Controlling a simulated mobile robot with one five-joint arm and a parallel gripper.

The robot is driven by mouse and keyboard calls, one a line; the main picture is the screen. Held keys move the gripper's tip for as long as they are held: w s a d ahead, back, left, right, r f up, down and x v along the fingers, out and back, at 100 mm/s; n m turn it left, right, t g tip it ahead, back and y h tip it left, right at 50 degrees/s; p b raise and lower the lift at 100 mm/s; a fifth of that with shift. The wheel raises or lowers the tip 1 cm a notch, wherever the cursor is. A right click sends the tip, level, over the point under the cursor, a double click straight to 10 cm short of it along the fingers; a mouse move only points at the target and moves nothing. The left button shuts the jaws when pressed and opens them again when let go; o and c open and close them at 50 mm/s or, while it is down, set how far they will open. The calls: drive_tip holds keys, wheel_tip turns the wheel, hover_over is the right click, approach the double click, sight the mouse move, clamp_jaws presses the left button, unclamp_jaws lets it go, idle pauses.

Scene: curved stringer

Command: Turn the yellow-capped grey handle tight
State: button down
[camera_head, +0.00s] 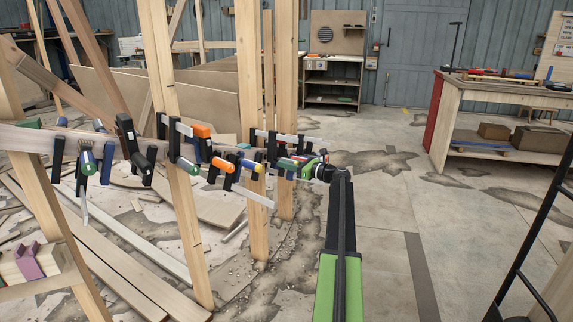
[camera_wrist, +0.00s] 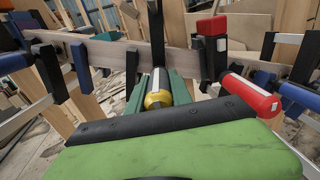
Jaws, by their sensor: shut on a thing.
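The yellow-capped grey handle (camera_wrist: 157,98) is in the middle of the wrist view, its yellow end towards the camera. My gripper (camera_wrist: 159,80) has a green jaw on either side of the handle and is shut on it. The handle belongs to a dark clamp on the wooden stringer (camera_wrist: 111,55). In the head view my gripper (camera_head: 291,163) is at the right end of the row of clamps. There I cannot clearly tell the held handle from the jaws.
A clamp with a red handle (camera_wrist: 250,95) is close at the right in the wrist view. Blue clamp parts (camera_wrist: 300,96) lie beyond it. Wooden posts (camera_head: 250,90) stand beside the clamps. The floor (camera_head: 385,220) is open at right, before a workbench (camera_head: 452,104).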

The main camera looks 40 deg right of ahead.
drive_tip(key=c, duration=1.1)
unclamp_jaws()
drive_tip(key=shift+c, duration=0.2)
drive_tip(key=v, duration=1.7)
drive_tip(key=shift+s, duration=0.2)
drive_tip(key=shift+d, duration=0.15)
